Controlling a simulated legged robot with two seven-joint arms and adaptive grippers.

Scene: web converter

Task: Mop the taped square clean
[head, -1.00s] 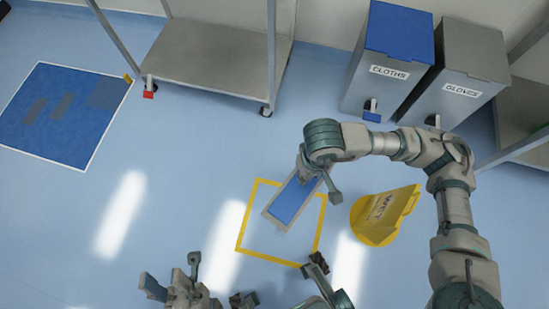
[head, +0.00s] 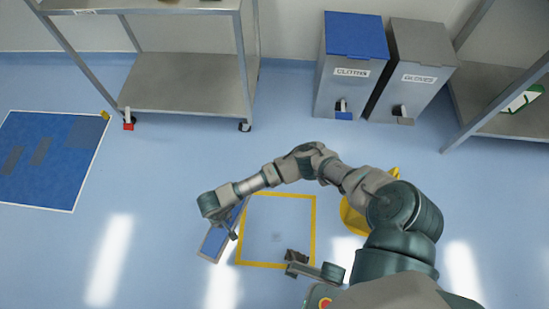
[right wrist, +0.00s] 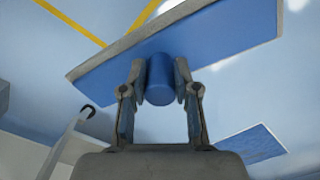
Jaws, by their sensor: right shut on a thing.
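The yellow taped square (head: 314,232) lies on the blue floor in the middle of the head view. A faint greyish mark (head: 276,237) shows inside it. The flat mop (head: 213,243), a blue pad in a grey frame, is slanted at the square's left side, mostly outside the tape. My right gripper (head: 228,220) is over the mop. In the right wrist view, my right gripper (right wrist: 160,92) is shut on the mop's short blue round grip (right wrist: 160,68). Whether the pad touches the floor is unclear.
A yellow wet-floor sign (head: 353,216) is partly hidden behind my right arm. The cloths bin (head: 345,85) and gloves bin (head: 408,88) stand at the back. A wheeled steel rack (head: 185,85) is back left. A blue mat (head: 45,160) lies far left. Floor left of the mop is clear.

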